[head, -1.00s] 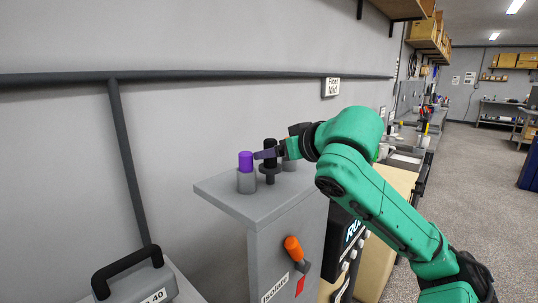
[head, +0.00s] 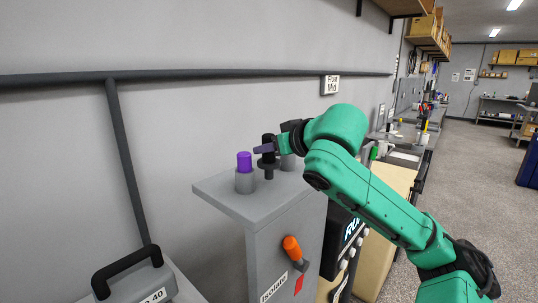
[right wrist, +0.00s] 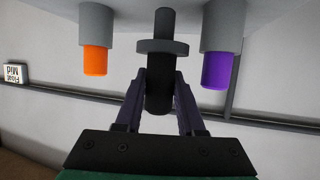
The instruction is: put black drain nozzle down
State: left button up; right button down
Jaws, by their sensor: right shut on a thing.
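The black drain nozzle (head: 268,172) stands upright over the top of the grey stand (head: 225,195). Its collar and narrow lower end show below my right gripper (head: 266,149). In the right wrist view, which is upside down, the two fingers of the right gripper (right wrist: 160,76) are shut on the body of the black nozzle (right wrist: 162,22), with the collar just past the fingertips. The nozzle's lower end is close to the stand top; I cannot tell whether it touches or sits in a hole. My left gripper is not in view.
A purple nozzle (head: 244,162) in a grey holder stands left of the black one. An orange nozzle (right wrist: 95,60) in a holder is on its other side. An orange lever (head: 292,247) sits on the stand's front. The wall is close behind.

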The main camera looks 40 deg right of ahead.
notch_tip(320, 180, up, 19)
jog(key=p, duration=0.2)
jog(key=shift+f, duration=0.1)
